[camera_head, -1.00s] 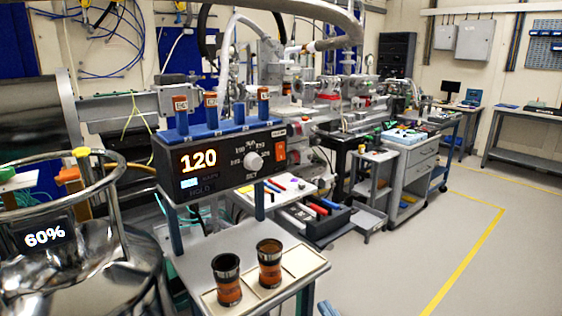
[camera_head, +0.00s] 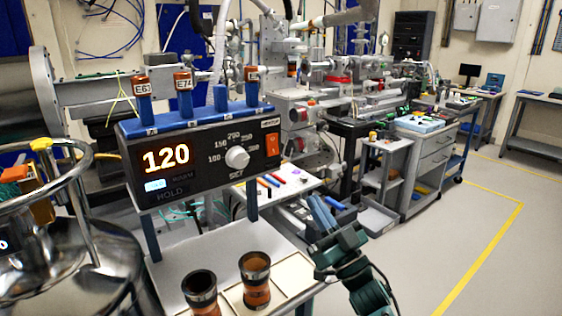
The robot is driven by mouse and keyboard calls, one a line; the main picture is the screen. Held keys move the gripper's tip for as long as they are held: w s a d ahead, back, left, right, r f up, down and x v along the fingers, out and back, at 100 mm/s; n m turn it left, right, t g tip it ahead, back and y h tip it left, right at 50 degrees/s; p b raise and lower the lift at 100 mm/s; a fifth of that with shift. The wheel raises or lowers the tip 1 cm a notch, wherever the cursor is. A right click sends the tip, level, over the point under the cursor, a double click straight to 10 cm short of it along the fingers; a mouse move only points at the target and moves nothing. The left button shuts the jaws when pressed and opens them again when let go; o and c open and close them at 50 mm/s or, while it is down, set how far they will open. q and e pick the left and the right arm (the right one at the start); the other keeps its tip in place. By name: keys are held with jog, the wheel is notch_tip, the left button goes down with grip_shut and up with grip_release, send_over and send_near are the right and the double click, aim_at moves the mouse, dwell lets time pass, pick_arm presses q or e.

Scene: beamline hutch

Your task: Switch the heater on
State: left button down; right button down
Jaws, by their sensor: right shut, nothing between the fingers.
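The heater is a black control box (camera_head: 203,160) on blue posts, with a lit orange "120" display (camera_head: 165,157), a small lit blue-white display and "HOLD" below it. A pale round SET knob (camera_head: 237,157) sits right of the display, in a scale of numbers. An orange-red rocker switch (camera_head: 272,145) is at the right end of the front face; I cannot tell its position. My right gripper (camera_head: 318,209) has blue fingers, shut and empty. It shows below and to the right of the switch, apart from the box. My left gripper is not in view.
A blue rack (camera_head: 196,120) with orange-capped holders tops the box. Two dark-rimmed orange cups (camera_head: 256,281) stand on the bench below. A shiny metal vessel (camera_head: 60,270) is at left. A tool tray (camera_head: 375,218) lies behind my gripper. Floor at right is clear.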

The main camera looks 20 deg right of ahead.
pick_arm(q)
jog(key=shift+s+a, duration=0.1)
pick_arm(e)
jog(key=shift+s, duration=0.1)
jog(key=p, duration=0.3)
send_near(273, 147)
notch_tip(273, 147, up, 4)
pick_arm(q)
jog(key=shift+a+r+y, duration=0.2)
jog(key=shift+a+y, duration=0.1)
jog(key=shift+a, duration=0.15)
pick_arm(e)
jog(key=shift+w+a+f, duration=0.1)
jog(key=shift+w+a, duration=0.15)
jog(key=shift+w, duration=0.45)
jog(key=shift+w+a+f, duration=0.1)
jog(key=shift+w+a, duration=0.15)
jog(key=shift+w, duration=0.45)
jog(key=shift+w+a+f, duration=0.1)
jog(key=shift+w+a, duration=0.15)
jog(key=shift+w, duration=0.45)
